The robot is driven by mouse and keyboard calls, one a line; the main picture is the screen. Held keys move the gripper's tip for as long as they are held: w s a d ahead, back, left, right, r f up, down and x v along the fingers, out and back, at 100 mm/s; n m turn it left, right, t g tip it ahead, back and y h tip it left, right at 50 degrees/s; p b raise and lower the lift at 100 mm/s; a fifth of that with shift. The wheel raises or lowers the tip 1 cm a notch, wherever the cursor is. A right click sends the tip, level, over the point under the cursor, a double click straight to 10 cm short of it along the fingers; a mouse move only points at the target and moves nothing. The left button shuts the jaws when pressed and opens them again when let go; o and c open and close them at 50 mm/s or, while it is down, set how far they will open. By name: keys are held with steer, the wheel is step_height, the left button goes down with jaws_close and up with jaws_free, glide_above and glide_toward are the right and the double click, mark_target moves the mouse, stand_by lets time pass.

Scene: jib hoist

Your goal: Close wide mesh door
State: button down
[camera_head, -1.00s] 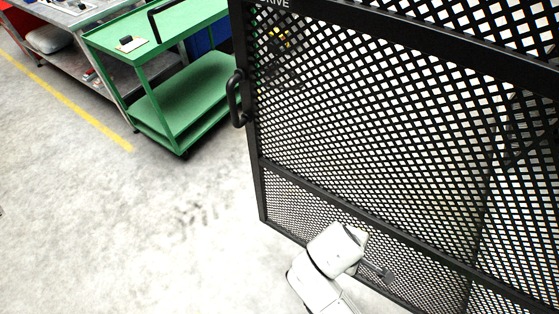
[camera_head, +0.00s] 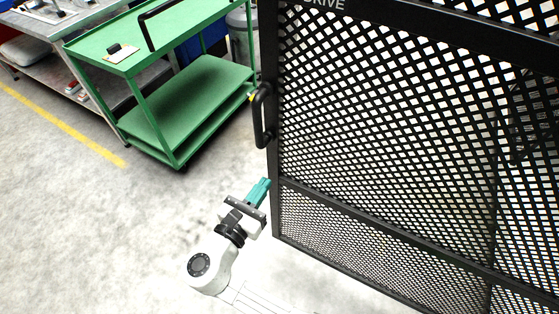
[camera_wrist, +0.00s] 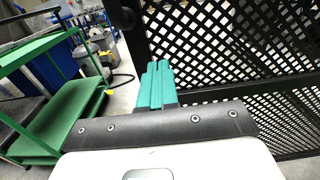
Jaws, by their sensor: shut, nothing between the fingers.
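The wide mesh door (camera_head: 390,130) is a black-framed panel with diamond mesh, filling the right half of the head view. It also fills the right of the wrist view (camera_wrist: 240,45). A black pull handle (camera_head: 261,115) stands on its left edge. My gripper (camera_head: 264,186) has teal fingers, shut and empty. It is just left of the door's left edge, below the handle, at about the height of the door's middle rail. Whether the fingertips touch the frame is not clear. In the wrist view the fingers (camera_wrist: 156,84) point forward beside the door's edge.
A green two-shelf cart (camera_head: 180,100) stands at the upper left, with a workbench (camera_head: 62,30) behind it. A yellow line (camera_head: 65,126) runs along the floor. The grey floor (camera_head: 90,230) left of the door is open. The wrist view shows a grey machine (camera_wrist: 90,62) with a hose.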

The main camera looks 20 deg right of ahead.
mark_target(286, 155)
steer(key=x, duration=0.8)
steer(key=shift+w+d+p, duration=0.1)
steer(key=shift+d+p, duration=0.15)
steer(key=shift+p, duration=0.15)
